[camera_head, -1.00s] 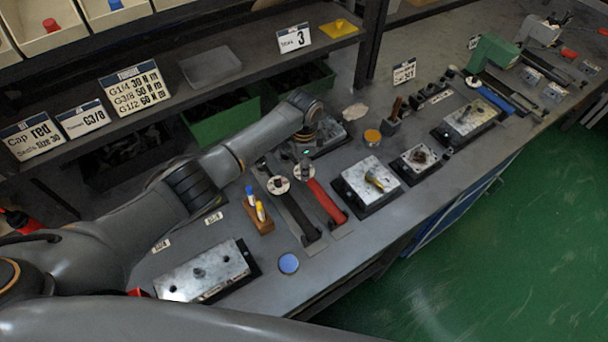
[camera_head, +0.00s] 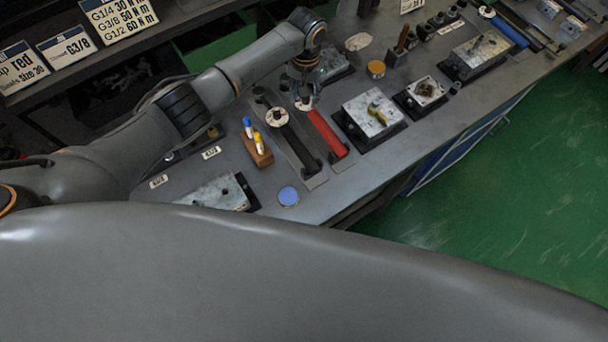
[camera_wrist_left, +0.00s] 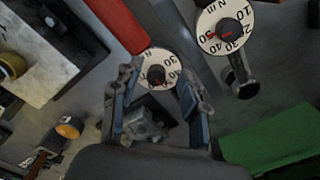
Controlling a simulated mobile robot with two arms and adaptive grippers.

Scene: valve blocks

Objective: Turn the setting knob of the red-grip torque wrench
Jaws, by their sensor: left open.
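The red-grip torque wrench (camera_head: 326,132) lies on the bench beside a black-grip wrench (camera_head: 295,145). Its red grip also shows in the left wrist view (camera_wrist_left: 118,24). At its far end is a white dial with numbers and a dark setting knob (camera_wrist_left: 156,74). My left gripper (camera_head: 304,97) points down over this dial. In the left wrist view the fingers (camera_wrist_left: 158,84) are open, one on each side of the knob; I cannot tell whether they touch it. The black-grip wrench's dial (camera_wrist_left: 224,30) is clear of the fingers. My right gripper is out of view.
A wooden holder (camera_head: 258,152) with blue and yellow pens stands left of the wrenches. A metal block (camera_head: 366,104) with a brass fitting is to the right. An orange-lidded tin (camera_head: 376,68) and a green bin (camera_wrist_left: 272,136) are near. A blue disc (camera_head: 288,196) lies at the front.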

